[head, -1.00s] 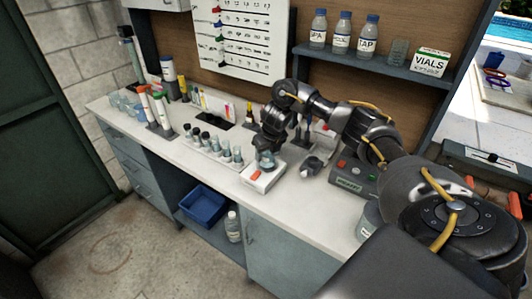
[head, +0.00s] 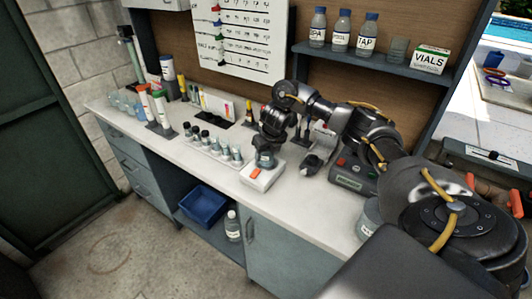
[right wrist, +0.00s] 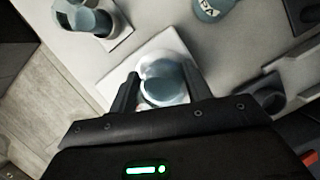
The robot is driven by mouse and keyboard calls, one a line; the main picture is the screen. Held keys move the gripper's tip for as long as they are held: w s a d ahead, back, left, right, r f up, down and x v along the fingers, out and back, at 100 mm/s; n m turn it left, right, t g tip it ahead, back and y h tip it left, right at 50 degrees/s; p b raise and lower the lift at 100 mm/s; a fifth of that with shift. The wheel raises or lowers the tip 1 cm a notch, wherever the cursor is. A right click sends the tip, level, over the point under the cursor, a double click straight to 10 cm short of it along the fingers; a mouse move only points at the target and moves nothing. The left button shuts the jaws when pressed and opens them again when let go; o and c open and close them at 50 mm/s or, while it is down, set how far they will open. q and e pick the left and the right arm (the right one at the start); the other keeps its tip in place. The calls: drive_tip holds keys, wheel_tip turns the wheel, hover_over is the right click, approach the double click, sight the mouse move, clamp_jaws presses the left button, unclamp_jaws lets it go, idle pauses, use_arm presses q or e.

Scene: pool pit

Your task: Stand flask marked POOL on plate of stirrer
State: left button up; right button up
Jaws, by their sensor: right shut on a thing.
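My right gripper (head: 265,150) is shut on a small clear flask (head: 265,160) with bluish contents. The flask looks upright, directly over the plate of the white stirrer (head: 257,181), which has a red-orange control on its front. I cannot tell if its base touches the plate. In the right wrist view, the flask (right wrist: 163,84) is between the two fingers, with the white stirrer (right wrist: 122,82) under it. No POOL marking is readable on it. My left gripper is not in view.
A rack of several small capped bottles (head: 214,147) stands left of the stirrer. A grey device (head: 352,178) with coloured buttons is to its right. Bottles and a VIALS box (head: 431,60) stand on the shelf. The counter's front strip (head: 303,205) is clear.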

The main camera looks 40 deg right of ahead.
drive_tip(key=shift+s+a+f, duration=0.2)
drive_tip(key=shift+s+f, duration=0.15)
drive_tip(key=shift+f, duration=0.3)
drive_tip(key=o, duration=1)
drive_tip(key=shift+o, duration=1.1)
drive_tip(key=shift+w, duration=0.15)
drive_tip(key=shift+w+d, duration=0.15)
drive_tip(key=shift+r, duration=0.1)
wheel_tip(320, 180, up, 7)
drive_tip(key=p, duration=0.6)
drive_tip(key=shift+r, duration=0.1)
drive_tip(key=shift+w, duration=0.1)
